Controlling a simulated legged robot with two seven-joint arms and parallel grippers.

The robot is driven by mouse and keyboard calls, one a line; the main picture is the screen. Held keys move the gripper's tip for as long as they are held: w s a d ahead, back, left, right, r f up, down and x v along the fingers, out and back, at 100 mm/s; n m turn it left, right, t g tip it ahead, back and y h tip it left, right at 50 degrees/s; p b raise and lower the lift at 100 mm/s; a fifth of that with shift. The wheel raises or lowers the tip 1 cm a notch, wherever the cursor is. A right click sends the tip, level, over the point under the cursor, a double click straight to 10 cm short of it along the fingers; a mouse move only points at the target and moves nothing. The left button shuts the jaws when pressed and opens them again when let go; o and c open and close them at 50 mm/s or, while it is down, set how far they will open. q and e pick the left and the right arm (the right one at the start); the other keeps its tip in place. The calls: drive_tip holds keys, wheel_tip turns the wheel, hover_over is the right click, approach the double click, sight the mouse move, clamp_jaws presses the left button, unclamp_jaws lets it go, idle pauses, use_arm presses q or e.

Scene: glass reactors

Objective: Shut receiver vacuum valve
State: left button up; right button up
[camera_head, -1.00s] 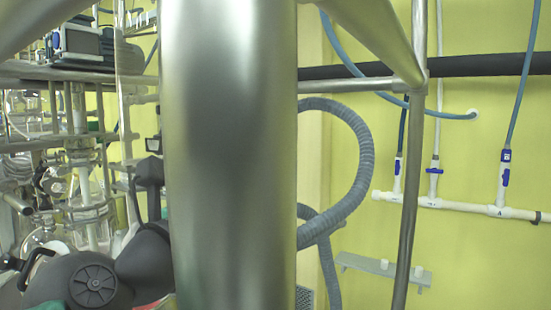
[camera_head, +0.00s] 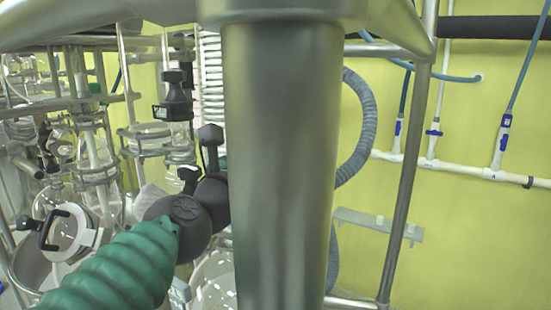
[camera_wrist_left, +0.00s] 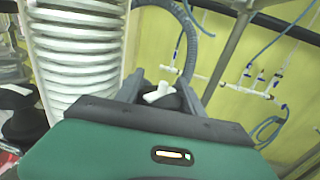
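A small white handle-like piece (camera_wrist_left: 159,93), possibly the receiver vacuum valve, shows in the left wrist view. Dark material lies around it, and I cannot tell what it is mounted on. My left gripper (camera_wrist_left: 161,88) has its two dark fingers apart, one on each side of the white piece. I cannot tell whether they touch it. In the head view my left arm, with a green sleeve and dark joints, reaches behind the steel column, which hides the fingers. My right gripper is not in view.
A wide steel column (camera_head: 280,160) blocks the middle of the head view. Glass reactor parts and a clamped vessel (camera_head: 75,235) stand left. A grey hose (camera_head: 358,130) curves behind the column. A white wall pipe (camera_head: 450,170) carries blue-handled valves. A white coil (camera_wrist_left: 75,55) stands close left of my gripper.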

use_arm(q)
drive_tip(key=shift+w+a, duration=0.1)
drive_tip(key=shift+c, duration=2.4)
drive_tip(key=o, duration=1.1)
drive_tip(key=shift+c, duration=0.2)
drive_tip(key=shift+d+f, duration=0.1)
drive_tip(key=shift+d, duration=0.1)
